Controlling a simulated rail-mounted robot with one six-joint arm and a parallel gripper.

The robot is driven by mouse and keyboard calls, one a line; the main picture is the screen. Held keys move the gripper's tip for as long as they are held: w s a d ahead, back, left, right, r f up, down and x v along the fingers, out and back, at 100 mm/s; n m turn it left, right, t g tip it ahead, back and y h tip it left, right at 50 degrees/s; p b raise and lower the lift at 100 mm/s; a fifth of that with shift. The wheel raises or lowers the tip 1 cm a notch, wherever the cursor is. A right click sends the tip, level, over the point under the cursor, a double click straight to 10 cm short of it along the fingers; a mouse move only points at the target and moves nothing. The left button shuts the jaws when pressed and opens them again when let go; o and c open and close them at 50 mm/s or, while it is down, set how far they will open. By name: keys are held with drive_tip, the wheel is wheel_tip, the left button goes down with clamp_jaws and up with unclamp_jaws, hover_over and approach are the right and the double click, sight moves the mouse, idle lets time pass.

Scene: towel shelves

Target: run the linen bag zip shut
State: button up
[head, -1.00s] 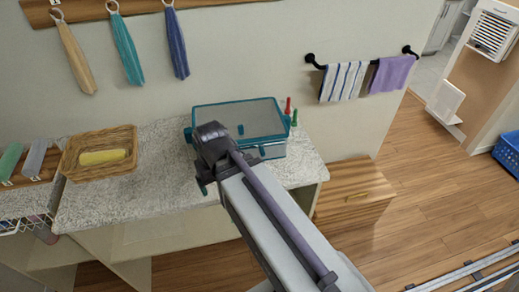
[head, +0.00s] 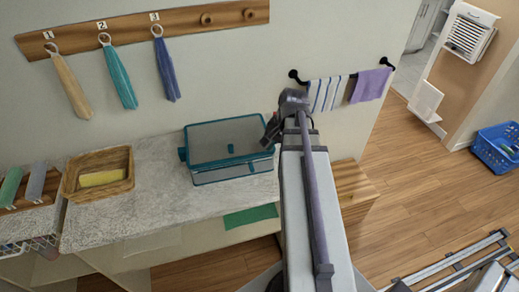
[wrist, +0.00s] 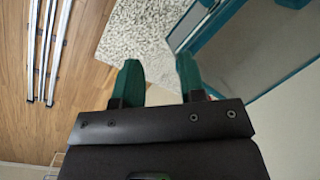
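The linen bag (head: 230,135) is a grey box-shaped bag with teal edging, lying on the speckled counter. A teal tab (head: 182,154) sticks out at its left side, and a small teal piece (head: 231,149) shows near its middle. I cannot tell which is the zip pull, or how far the zip is run. My gripper (head: 268,132) is at the bag's right end, partly covered by my arm. In the wrist view my gripper (wrist: 158,78) has its two green fingers apart with nothing between them. The bag's teal edge (wrist: 208,25) is beyond them, to the upper right.
A wicker basket (head: 128,178) with a yellow cloth stands left on the counter (head: 160,205). Towels hang from a numbered peg rail (head: 185,24) and a black bar (head: 345,77). A wooden cabinet (head: 350,190) stands right of the counter.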

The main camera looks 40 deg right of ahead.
sight(251, 167)
drive_tip(key=d+r+m, duration=0.1)
drive_tip(key=m, duration=0.1)
drive_tip(key=d+r+m, duration=0.1)
drive_tip(key=d+m, duration=0.1)
drive_tip(key=shift+s+d+r+y, duration=0.15)
drive_tip(key=shift+d+y, duration=0.15)
drive_tip(key=shift+y, duration=0.1)
drive_tip(key=shift+c, duration=0.7)
drive_tip(key=shift+w+d+m+t+y, duration=0.1)
drive_tip(key=shift+m+t+y, duration=0.1)
drive_tip(key=shift+m, duration=0.4)
drive_tip(key=shift+w+m+t+y, duration=0.1)
drive_tip(key=shift+m+y, duration=0.1)
drive_tip(key=shift+m, duration=0.4)
drive_tip(key=shift+c, duration=0.7)
drive_tip(key=shift+w+a+m, duration=0.25)
drive_tip(key=shift+a+m, duration=0.1)
drive_tip(key=shift+m, duration=0.55)
drive_tip(key=shift+c, duration=0.9)
drive_tip(key=shift+a+m, duration=0.2)
drive_tip(key=shift+m, duration=0.6)
clamp_jaws()
drive_tip(key=b+x, duration=1)
drive_tip(key=x, duration=0.1)
drive_tip(key=shift+b, duration=0.35)
drive_tip(key=a, duration=0.1)
drive_tip(key=w+a, duration=0.1)
drive_tip(key=a+r+p, duration=0.1)
drive_tip(key=shift+w+a, duration=0.15)
drive_tip(key=shift+a, duration=0.15)
